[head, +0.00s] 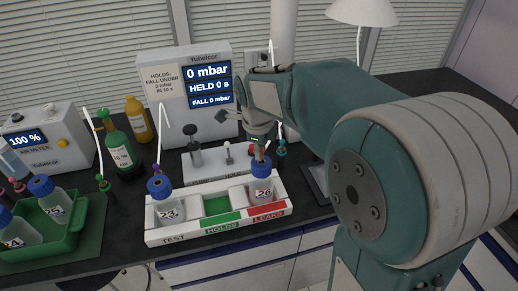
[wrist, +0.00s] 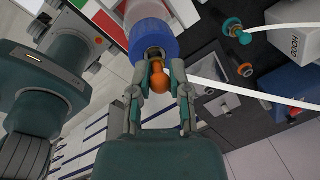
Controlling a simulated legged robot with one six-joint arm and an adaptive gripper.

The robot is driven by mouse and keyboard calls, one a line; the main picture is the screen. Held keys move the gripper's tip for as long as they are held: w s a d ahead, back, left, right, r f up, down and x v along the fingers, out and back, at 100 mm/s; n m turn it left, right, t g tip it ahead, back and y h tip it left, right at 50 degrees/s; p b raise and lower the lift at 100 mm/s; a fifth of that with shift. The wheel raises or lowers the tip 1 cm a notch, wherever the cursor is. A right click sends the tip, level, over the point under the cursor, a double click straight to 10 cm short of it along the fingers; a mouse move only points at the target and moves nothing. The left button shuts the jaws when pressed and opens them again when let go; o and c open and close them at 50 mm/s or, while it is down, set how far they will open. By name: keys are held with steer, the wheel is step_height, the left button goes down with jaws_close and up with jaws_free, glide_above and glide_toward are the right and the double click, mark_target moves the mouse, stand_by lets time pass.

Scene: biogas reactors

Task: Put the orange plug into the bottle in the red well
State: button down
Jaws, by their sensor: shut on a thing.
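The white rack (head: 218,226) stands on the bench with wells marked TEST, HOLDS in green and LEAKS in red. A blue-collared bottle labelled 20 (head: 262,189) stands upright in the red well. My gripper (head: 260,150) is above this bottle, pointing down. In the wrist view my gripper (wrist: 158,82) is shut on the orange plug (wrist: 159,80). The plug is at the mouth of the blue collar (wrist: 153,38); how deep it sits cannot be told. In the head view the fingers mostly hide the plug.
Bottle 23 (head: 167,205) stands in the TEST well; the HOLDS well looks empty. A green tray (head: 60,235) with bottles is at left. The pressure unit (head: 187,88) stands behind the rack. A teal plug (head: 281,148) with a white hose is close by at right.

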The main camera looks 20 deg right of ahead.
steer(key=shift+f, duration=0.65)
stand_by(0.6)
stand_by(0.3)
steer(key=c, duration=0.5)
jaws_free()
steer(key=shift+r, duration=0.1)
step_height(320, 180, up, 12)
steer(key=s+a, duration=0.1)
steer(key=shift+s+f, duration=0.2)
steer(key=shift+a, duration=0.1)
steer(key=s+f+n+t, duration=0.2)
steer(key=s+n, duration=0.7)
steer(key=n, duration=0.3)
steer(key=s+d+f+n+t+y, duration=0.1)
steer(key=s+f+n+t, duration=0.1)
steer(key=s+n, duration=0.8)
steer(key=f+n, duration=0.1)
steer(key=n, duration=0.1)
steer(key=shift+s+d+f+n, duration=0.2)
steer(key=shift+f+n, duration=0.1)
steer(key=shift+n, duration=0.1)
